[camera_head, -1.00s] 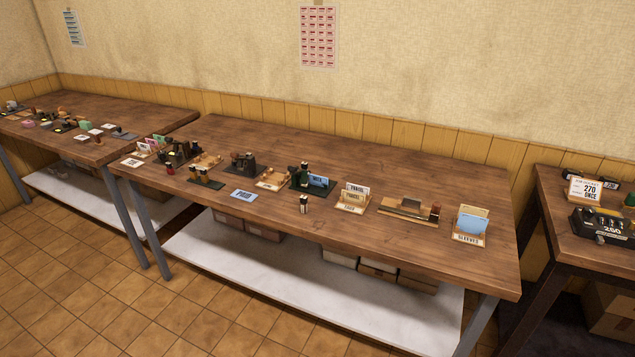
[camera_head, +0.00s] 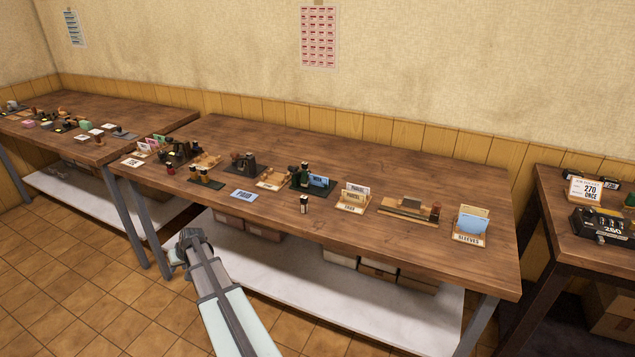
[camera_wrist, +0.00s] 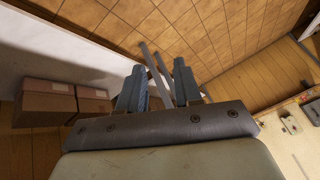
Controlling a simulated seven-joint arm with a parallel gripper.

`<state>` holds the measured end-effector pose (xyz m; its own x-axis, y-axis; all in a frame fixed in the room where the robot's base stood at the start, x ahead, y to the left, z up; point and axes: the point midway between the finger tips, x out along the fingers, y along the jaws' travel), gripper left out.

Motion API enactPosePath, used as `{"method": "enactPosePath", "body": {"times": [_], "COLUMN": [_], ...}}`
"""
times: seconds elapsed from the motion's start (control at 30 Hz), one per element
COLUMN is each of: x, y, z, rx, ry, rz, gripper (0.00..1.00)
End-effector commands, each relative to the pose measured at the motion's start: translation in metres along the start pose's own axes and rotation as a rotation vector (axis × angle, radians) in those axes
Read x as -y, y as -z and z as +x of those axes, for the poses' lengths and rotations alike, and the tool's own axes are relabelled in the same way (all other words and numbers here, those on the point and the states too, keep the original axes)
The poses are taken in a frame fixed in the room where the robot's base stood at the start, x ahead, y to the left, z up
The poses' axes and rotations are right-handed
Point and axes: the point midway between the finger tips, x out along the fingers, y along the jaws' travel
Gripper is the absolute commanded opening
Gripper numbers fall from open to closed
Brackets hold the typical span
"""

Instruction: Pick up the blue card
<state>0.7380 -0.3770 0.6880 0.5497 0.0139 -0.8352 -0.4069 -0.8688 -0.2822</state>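A blue card (camera_head: 244,196) with dark lettering lies flat near the front edge of the middle table. Another blue card (camera_head: 318,181) sits at a dark press-like device (camera_head: 302,176) to its right. Blue sheets (camera_head: 473,219) stand in a holder marked "SLEEVES" at the table's right end. I cannot tell which one the task means. My gripper (camera_head: 182,250) is in front of the table, low and to the left of the flat card, apart from everything. In the wrist view its two fingers (camera_wrist: 159,82) stand apart with nothing between them. No card shows in the wrist view.
The front edge of the wooden table (camera_head: 330,235) lies between my gripper and the cards. A small dark stamp (camera_head: 304,204) stands right of the flat card. A card holder (camera_head: 352,200) is further right. A white lower shelf (camera_head: 330,285) holds boxes.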

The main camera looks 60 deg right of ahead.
Motion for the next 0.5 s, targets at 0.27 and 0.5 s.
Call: {"method": "enactPosePath", "body": {"times": [0.27, 0.5], "x": [-0.071, -0.159], "y": [0.140, 0.228], "z": [-0.091, -0.198], "rx": [-0.242, -0.376], "ry": [-0.023, -0.081], "rz": [0.041, 0.010], "gripper": [0.34, 0.34]}}
